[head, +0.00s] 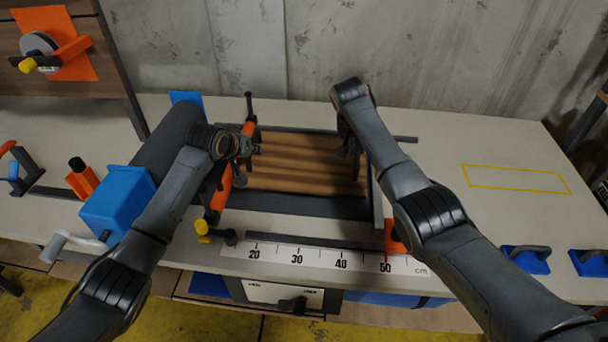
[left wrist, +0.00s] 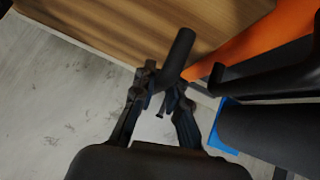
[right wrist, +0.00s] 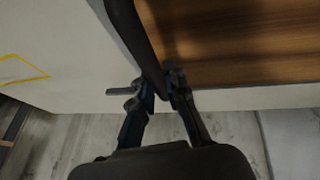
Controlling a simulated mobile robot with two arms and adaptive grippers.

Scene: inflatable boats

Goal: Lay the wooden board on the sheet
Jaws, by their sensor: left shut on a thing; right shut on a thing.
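The wooden board (head: 305,165) is brown and lies level between my two grippers in the head view; it also shows in the left wrist view (left wrist: 130,30) and the right wrist view (right wrist: 240,40). The dark grey sheet (head: 295,204) shows as a strip along its near side. I cannot tell whether board and sheet touch. My left gripper (head: 246,158) is shut on a dark round handle (left wrist: 180,52) at the board's left end. My right gripper (head: 349,150) is shut on a dark bar-like handle (right wrist: 130,35) at the board's right end. My arms partly hide both ends.
A dark roll (head: 172,140) with a blue housing (head: 118,200) stands left. An orange-handled tool (head: 222,188) is close to my left gripper. A white scale (head: 320,257) runs along the front edge, with an orange block (head: 394,238). The yellow-outlined area (head: 515,180) is empty.

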